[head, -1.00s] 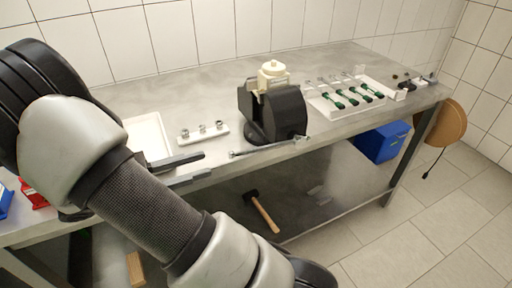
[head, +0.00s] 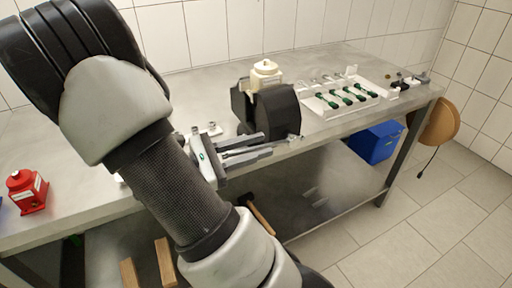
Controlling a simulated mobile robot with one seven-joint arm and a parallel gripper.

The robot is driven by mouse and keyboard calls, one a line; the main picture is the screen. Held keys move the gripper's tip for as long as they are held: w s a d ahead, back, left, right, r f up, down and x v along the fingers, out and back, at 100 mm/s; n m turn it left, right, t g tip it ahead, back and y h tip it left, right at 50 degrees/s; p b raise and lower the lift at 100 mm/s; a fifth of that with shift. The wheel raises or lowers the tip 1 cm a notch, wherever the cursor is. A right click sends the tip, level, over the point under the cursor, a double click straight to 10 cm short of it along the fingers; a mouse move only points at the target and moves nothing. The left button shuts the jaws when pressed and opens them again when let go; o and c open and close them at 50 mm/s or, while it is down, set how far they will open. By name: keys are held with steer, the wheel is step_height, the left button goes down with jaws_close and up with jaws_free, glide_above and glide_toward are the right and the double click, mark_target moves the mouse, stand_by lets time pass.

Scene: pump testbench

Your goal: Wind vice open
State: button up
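The black vice (head: 277,112) stands at the front edge of the workbench, with a cream-white part (head: 265,72) at its top. A small metal piece at the end of its handle (head: 295,138) shows at the vice's lower right. The rest of the handle is hidden or hard to make out behind my gripper. My gripper (head: 267,144) is at the left of picture centre, its two grey fingers pointing right, just below and in front of the vice. The fingers are apart with a gap between them. I see nothing held, and cannot tell whether they touch the handle.
A white tray with green-handled tools (head: 346,96) lies right of the vice. A red bottle-like object (head: 27,191) stands at the left. The bench behind the vice is clear.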

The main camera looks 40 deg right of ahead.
steer(key=shift+d, duration=0.1)
jaws_close()
steer(key=shift+f, duration=0.15)
